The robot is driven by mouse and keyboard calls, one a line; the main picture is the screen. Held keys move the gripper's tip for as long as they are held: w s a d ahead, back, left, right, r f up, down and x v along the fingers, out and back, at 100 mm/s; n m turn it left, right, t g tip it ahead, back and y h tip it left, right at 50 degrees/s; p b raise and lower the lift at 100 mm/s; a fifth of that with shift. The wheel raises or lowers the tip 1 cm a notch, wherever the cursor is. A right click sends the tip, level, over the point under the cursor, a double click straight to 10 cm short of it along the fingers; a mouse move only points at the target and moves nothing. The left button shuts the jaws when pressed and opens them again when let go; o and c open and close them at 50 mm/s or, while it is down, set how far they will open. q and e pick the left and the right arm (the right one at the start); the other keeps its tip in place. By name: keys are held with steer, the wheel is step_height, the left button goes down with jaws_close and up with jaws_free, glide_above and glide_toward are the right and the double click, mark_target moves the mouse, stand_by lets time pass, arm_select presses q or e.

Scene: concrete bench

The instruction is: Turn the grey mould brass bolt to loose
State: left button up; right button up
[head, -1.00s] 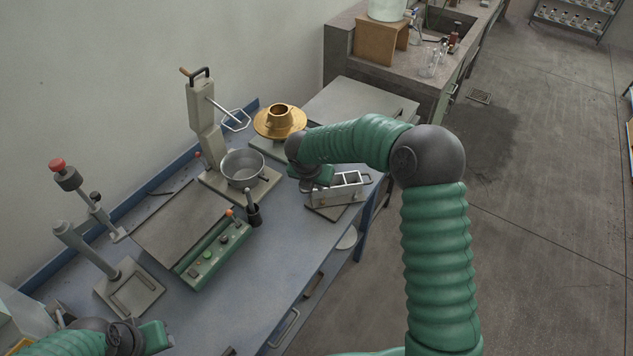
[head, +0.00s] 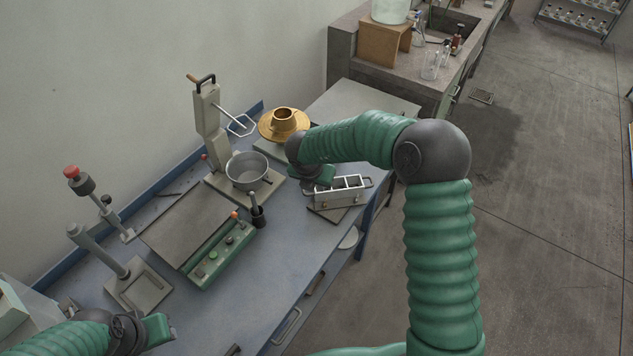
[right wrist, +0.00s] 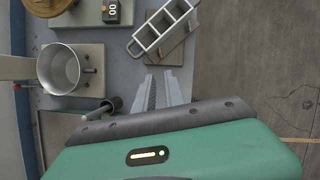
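The grey mould (head: 341,196) is an open metal block with square compartments and a handle at its end. It sits on a dark plate at the bench's right edge. Small brass-coloured bolt heads (head: 325,205) show on its front side; their turn is too small to tell. In the right wrist view the mould (right wrist: 163,29) lies beyond the fingertips. My right gripper (right wrist: 161,76) is open, with a narrow empty gap, apart from the mould; in the head view its fingers are largely hidden by the wrist. My left gripper (head: 160,329) is low at the left, its fingers unclear.
A metal pot (head: 246,171) on a press base stands left of the mould, with a brass flanged piece (head: 283,124) behind. A green control box (head: 222,256) and a dark cup with a handle (head: 257,212) are nearer. The bench front is clear.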

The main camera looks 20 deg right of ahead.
steer(key=v, duration=1.6)
steer(key=shift+r, duration=0.35)
steer(key=shift+a, duration=0.15)
